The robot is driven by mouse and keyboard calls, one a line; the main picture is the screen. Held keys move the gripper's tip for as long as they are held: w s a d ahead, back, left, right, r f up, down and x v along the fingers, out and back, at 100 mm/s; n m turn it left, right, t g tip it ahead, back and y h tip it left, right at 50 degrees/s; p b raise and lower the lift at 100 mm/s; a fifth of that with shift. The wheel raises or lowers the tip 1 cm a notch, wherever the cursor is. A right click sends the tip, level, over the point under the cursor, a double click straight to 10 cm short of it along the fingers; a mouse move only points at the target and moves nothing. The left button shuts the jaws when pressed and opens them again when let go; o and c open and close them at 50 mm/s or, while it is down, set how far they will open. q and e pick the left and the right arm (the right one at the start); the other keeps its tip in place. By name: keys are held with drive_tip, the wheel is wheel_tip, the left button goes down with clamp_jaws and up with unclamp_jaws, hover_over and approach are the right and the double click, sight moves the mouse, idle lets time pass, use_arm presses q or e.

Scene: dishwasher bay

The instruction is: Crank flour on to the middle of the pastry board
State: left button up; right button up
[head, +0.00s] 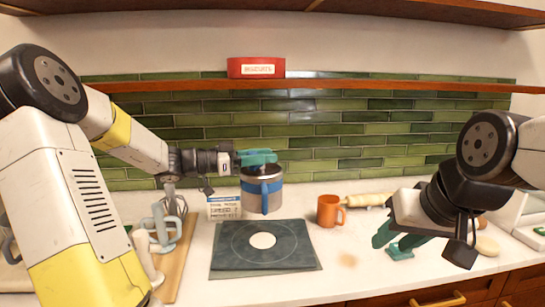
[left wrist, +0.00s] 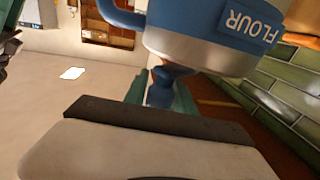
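A metal flour canister (head: 263,191) with a blue band stands upright behind the pastry board. Its FLOUR label (left wrist: 247,24) shows in the left wrist view. The dark pastry board (head: 236,260) lies on the counter, with a pale disc (head: 262,240) at its middle inside a thin ring. My left gripper (head: 260,157) is at the canister's top. In the left wrist view its teal fingers are on both sides of a blue crank knob (left wrist: 170,85) and appear shut on it. My right gripper (head: 392,241) is open and empty above the counter, right of the board.
A printed card (head: 224,208) stands left of the canister. An orange mug (head: 329,211) and rolling pin (head: 367,200) are to its right. A wooden board (head: 176,270) with utensils lies at left. A red box (head: 256,68) sits on the shelf.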

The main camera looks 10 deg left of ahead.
use_arm(q)
clamp_jaws()
drive_tip(key=m+g+h, duration=0.1)
drive_tip(key=m+g, duration=0.1)
drive_tip(key=g, duration=0.2)
drive_tip(key=a+m+g, duration=0.1)
drive_tip(key=m+g, duration=0.2)
drive_tip(key=g, duration=0.1)
drive_tip(key=shift+a+m+h, duration=0.2)
drive_tip(key=shift+m+h, duration=0.1)
drive_tip(key=shift+h, duration=0.1)
drive_tip(key=m+g+y, duration=0.1)
drive_tip(key=m+g, duration=0.1)
drive_tip(key=g, duration=0.2)
drive_tip(key=a+m+g+y, duration=0.1)
drive_tip(key=m+g, duration=0.2)
drive_tip(key=g, duration=0.1)
drive_tip(key=shift+a+g, duration=0.15)
drive_tip(key=shift+g, duration=0.15)
drive_tip(key=shift+m, duration=0.3)
drive_tip(key=o, duration=0.5)
unclamp_jaws()
drive_tip(key=shift+w+a, duration=0.1)
